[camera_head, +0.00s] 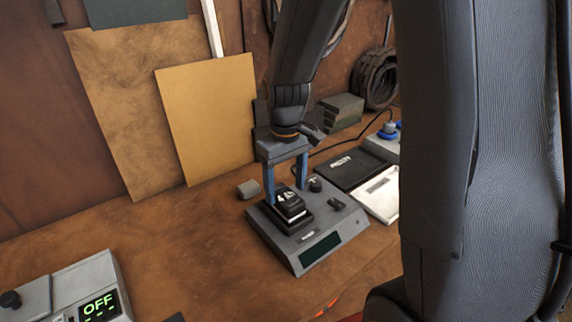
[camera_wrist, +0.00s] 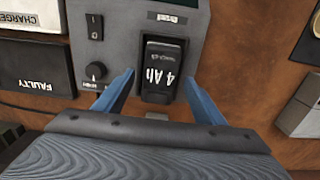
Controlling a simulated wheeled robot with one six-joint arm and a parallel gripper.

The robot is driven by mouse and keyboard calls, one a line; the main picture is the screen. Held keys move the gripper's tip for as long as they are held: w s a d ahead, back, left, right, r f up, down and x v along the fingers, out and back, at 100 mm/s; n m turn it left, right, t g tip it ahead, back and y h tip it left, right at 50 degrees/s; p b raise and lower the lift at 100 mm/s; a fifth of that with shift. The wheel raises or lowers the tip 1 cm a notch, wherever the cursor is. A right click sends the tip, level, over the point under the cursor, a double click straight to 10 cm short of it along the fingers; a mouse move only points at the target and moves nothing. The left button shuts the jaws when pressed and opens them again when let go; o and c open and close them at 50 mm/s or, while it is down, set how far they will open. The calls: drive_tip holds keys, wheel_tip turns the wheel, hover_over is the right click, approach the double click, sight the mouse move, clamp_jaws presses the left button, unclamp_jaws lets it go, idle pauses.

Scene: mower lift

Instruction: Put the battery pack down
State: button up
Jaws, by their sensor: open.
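The black battery pack (camera_head: 290,205), marked "4 Ah", sits on the grey tester-like device (camera_head: 320,226) on the bench. It also shows in the wrist view (camera_wrist: 162,72), seated on the device's dark holder. My gripper (camera_head: 287,186) is above and around the pack, with its blue fingers pointing down. In the wrist view the two fingers (camera_wrist: 156,85) stand apart on either side of the pack, with gaps between them and it. The gripper is open and holds nothing.
A black tray (camera_head: 352,168) and a white tray (camera_head: 379,194) lie right of the device; the wrist view shows "FAULTY" on the black one. A grey cylinder (camera_head: 249,189) lies to its left. A box with an "OFF" display (camera_head: 98,305) stands front left. Bare bench lies between.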

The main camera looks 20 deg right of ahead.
sight(285, 195)
wheel_tip(285, 195, up, 8)
drive_tip(key=b, duration=0.2)
drive_tip(key=s+f+m, duration=0.1)
drive_tip(key=s+f, duration=0.1)
drive_tip(key=s, duration=0.1)
drive_tip(key=s+f+m+t, duration=0.1)
drive_tip(key=s+f, duration=0.2)
drive_tip(key=s+f+m, duration=0.1)
drive_tip(key=s+f, duration=0.2)
drive_tip(key=shift+s+f+m+t, duration=0.2)
drive_tip(key=shift+f+m+t, duration=0.05)
drive_tip(key=shift+m+t, duration=0.05)
drive_tip(key=shift+f, duration=0.25)
